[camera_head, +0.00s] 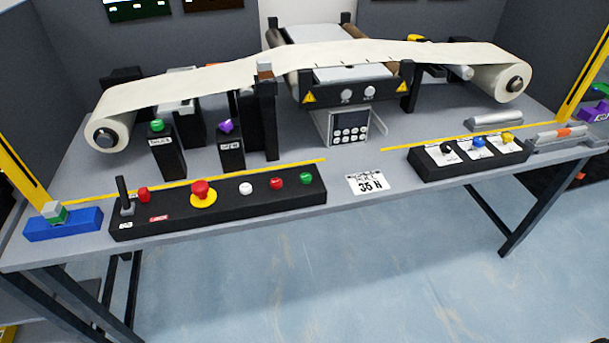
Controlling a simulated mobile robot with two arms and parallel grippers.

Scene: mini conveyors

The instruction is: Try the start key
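A long black control box (228,205) lies along the front left of the table. On its top, from left to right, are a black lever (122,195), a small red knob (143,195), a red mushroom button on a yellow disc (202,193), a white button (246,188), a red button (277,183) and a green button (306,178). No readable label marks any of these as the start key. Neither of my grippers is in view, and nothing touches the buttons.
A white web runs between two rolls over a central machine with a keypad unit (348,126). Green-topped (166,155) and purple-topped (231,150) posts stand behind the box.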

